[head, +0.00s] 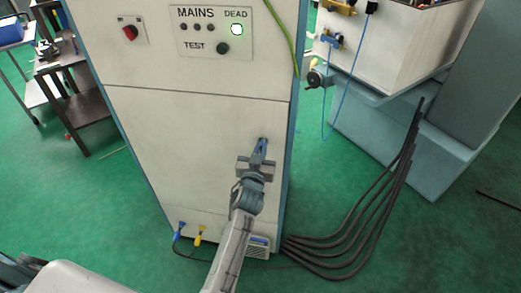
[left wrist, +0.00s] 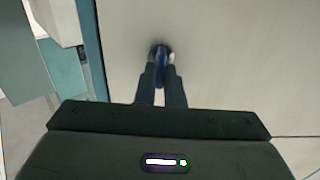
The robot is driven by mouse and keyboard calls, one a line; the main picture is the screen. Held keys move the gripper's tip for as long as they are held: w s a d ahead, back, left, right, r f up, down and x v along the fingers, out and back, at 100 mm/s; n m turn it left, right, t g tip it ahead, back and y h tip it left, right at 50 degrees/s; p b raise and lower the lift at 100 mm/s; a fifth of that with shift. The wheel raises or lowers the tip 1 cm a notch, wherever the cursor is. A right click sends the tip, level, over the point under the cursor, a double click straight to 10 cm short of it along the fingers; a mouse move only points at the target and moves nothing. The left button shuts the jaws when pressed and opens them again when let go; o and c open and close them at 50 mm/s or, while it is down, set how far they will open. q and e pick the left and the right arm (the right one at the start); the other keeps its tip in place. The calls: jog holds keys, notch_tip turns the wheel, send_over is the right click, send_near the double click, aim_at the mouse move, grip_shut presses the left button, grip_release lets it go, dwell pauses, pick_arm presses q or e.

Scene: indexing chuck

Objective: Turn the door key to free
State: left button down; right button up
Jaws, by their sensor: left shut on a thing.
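The door key (left wrist: 160,66) is a small blue piece at a round lock on the cabinet door, seen in the left wrist view between my fingertips. In the head view the key (head: 263,143) shows as a small blue spot at the right side of the pale door (head: 190,150). My left gripper (head: 260,153) is at the lock, shut on the key; its fingers also show in the left wrist view (left wrist: 161,80). The key's turned angle is hard to tell, as the fingers hide part of it. My right gripper is not in view.
Above the door, a panel (head: 213,32) reads MAINS, DEAD and TEST, with the DEAD lamp lit. A red knob (head: 130,33) sits at the upper left. Black cables (head: 370,215) lie on the green floor at right. A dark bench (head: 75,100) stands at left.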

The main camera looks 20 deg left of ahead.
pick_arm(q)
jog(key=shift+w+d+m+p, duration=0.1)
jog(key=shift+m+p, duration=0.5)
jog(key=shift+m, duration=3.8)
jog(key=shift+w+d+m+p, duration=0.1)
jog(key=shift+m+p, duration=0.5)
jog(key=shift+m, duration=3.8)
